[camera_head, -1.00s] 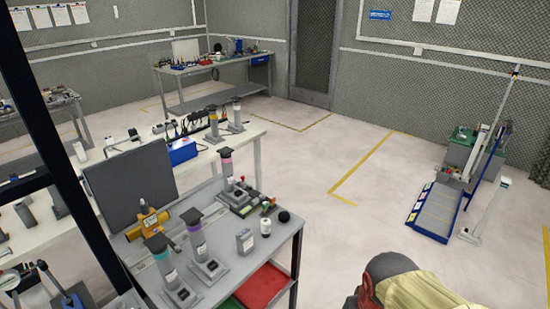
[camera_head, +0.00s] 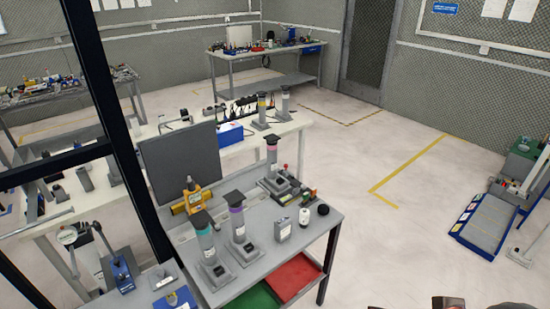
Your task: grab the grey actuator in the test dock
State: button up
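Grey upright cylinders with dark tops stand on grey bases on the near grey bench. One has a teal band (camera_head: 205,238), one a purple band (camera_head: 238,226), and one, farther back, a pink band (camera_head: 272,158). Two similar cylinders stand on the white table behind, one with a yellow band (camera_head: 262,112) and one paler (camera_head: 285,105). No readable label shows which base is the test dock or which cylinder is the grey actuator.
The near bench (camera_head: 275,255) also holds a dark panel (camera_head: 185,160), a yellow device (camera_head: 195,199), a small grey box (camera_head: 282,230) and a white bottle (camera_head: 304,217). A dark post (camera_head: 120,150) crosses the left side. Pale floor (camera_head: 375,245) is open to the bench's right.

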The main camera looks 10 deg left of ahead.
aim_at(274, 183)
jog(key=i+l+u, duration=0.25)
jog(key=i, duration=0.45)
jog(key=i+l+u, duration=0.3)
jog(key=i+l, duration=0.15)
jog(key=i, duration=0.25)
jog(key=i+l+u, duration=0.25)
jog(key=i+l, duration=0.3)
jog(key=i, duration=0.1)
